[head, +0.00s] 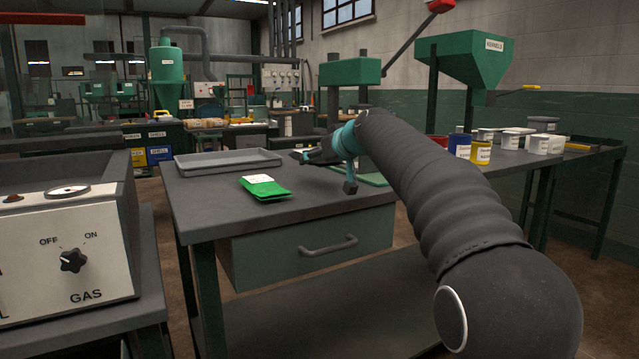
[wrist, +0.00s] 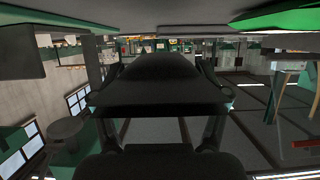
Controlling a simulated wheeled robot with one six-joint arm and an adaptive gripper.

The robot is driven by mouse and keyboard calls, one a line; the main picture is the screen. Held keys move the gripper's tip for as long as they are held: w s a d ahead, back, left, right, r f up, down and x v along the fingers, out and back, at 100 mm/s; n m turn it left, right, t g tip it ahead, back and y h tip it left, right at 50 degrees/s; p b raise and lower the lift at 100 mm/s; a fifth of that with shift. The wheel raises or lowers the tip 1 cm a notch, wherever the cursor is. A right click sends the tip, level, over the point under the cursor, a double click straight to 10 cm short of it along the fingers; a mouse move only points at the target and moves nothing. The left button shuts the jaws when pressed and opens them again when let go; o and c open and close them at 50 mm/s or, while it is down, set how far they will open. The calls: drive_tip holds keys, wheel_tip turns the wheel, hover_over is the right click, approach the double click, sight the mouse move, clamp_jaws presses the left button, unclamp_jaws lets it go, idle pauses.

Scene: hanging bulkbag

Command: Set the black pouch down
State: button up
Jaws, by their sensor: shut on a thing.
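My gripper (head: 308,156) is over the far part of the grey workbench (head: 225,205) in the head view, close above its top. A dark shape at its tip is small there. In the wrist view, which looks upside down, the black pouch (wrist: 158,78) fills the middle, held between the fingers of my gripper (wrist: 158,98). The bench top (wrist: 150,14) runs along the upper edge, with a thin gap between it and the pouch. I cannot tell whether any part of the pouch touches the bench.
A green pouch (head: 265,190) with a white label lies left of my gripper. An empty grey tray (head: 203,172) lies behind it. A green-edged flat piece (head: 376,180) is partly hidden by my arm. Bottles (head: 459,143) and tubs stand at right. The bench front is clear.

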sight(320, 187)
drive_tip(key=shift+f+b, duration=0.75)
drive_tip(key=shift+f, duration=1.65)
drive_tip(key=shift+f, duration=0.2)
drive_tip(key=o, duration=1.3)
drive_tip(key=v, duration=0.4)
drive_tip(key=b+v, duration=0.1)
drive_tip(key=v, duration=0.4)
drive_tip(key=f+b+v, duration=0.1)
drive_tip(key=v, duration=0.3)
drive_tip(key=shift+s+d+r, duration=0.1)
drive_tip(key=shift+s+r, duration=0.1)
drive_tip(key=shift+s, duration=0.4)
